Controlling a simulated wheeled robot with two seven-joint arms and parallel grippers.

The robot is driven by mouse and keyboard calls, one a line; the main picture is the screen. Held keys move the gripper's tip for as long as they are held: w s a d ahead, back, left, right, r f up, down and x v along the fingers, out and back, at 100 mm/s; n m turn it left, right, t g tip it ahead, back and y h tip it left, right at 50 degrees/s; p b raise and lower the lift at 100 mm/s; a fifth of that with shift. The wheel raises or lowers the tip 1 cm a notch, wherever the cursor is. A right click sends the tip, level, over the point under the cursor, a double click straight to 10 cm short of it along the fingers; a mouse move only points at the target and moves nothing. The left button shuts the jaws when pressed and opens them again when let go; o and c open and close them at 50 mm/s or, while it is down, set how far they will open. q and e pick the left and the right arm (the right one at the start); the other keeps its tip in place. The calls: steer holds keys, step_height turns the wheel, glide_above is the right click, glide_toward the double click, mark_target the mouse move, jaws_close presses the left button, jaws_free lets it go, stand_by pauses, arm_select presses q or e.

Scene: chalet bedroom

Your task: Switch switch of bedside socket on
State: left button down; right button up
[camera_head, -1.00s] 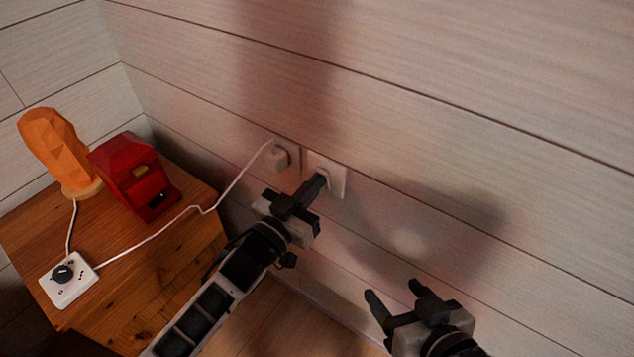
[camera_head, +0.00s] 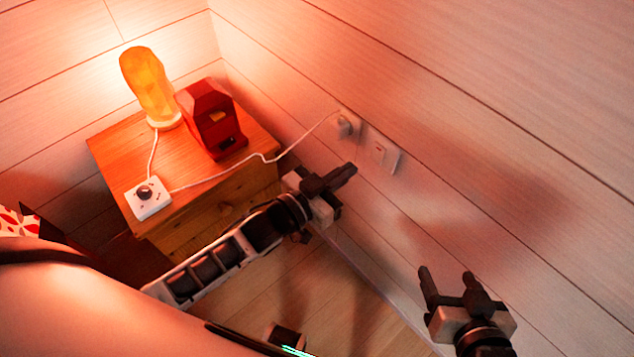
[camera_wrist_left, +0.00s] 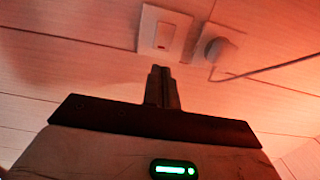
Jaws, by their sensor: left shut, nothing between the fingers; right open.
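The white switch plate (camera_head: 382,154) is on the plank wall, right of a socket (camera_head: 346,124) with a plug in it. In the left wrist view the switch plate (camera_wrist_left: 163,32) is straight ahead, with the plugged socket (camera_wrist_left: 214,48) to its right. My left gripper (camera_head: 350,170) is shut and empty. Its fingertips point at the wall, apart from the switch plate and slightly below it. The shut fingers also show in the left wrist view (camera_wrist_left: 157,72). My right gripper (camera_head: 447,274) is open and empty at the lower right. The orange lamp (camera_head: 150,85) is glowing.
A wooden nightstand (camera_head: 185,208) holds the lamp, a red box-like object (camera_head: 210,120) and a white power block (camera_head: 149,198). A white cord (camera_head: 240,162) runs from the block to the plug. Bare floor lies below the wall.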

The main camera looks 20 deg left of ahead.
arm_select(q)
steer(key=v, duration=0.6)
steer(key=shift+s+a+r, duration=0.25)
steer(key=shift+r, duration=0.05)
steer(key=s+a+f+n+g+y+p, duration=0.1)
steer(key=s+f+n+g+y, duration=0.1)
steer(key=s, duration=0.6)
steer(key=n+g+y, duration=0.1)
steer(key=g+y, duration=0.1)
steer(key=y, duration=0.1)
steer(key=shift+s+a+n+g, duration=0.2)
steer(key=shift+a+n+g, duration=0.1)
steer(key=shift+g, duration=0.1)
